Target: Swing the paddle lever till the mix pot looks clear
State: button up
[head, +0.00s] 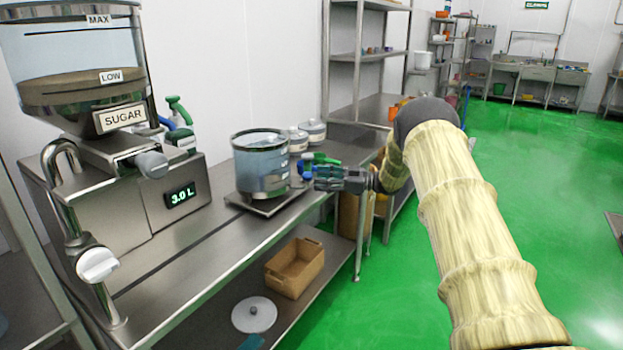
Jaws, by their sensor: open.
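A clear-walled pot (260,163), likely the mix pot, stands upright on a flat metal plate (272,204) on the steel counter. Its contents look grey-blue and cloudy, but are too small to judge well. A green handle (321,159) and a blue part (305,167) show at the pot's right side; I cannot tell which is the paddle lever. My gripper (318,179) is open at the pot's right, just below these parts. It points left, and I cannot tell whether it touches them. The paddle inside the pot cannot be made out.
A sugar dispenser (112,118) with a "3.0 L" display (180,195) and a curved tap pipe (72,190) stands at left. Lidded pots (312,131) stand behind the mix pot. A cardboard box (295,267) and a round lid (254,315) lie on the lower shelf. Green floor is open at right.

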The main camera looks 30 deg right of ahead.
jog(key=v, duration=0.7)
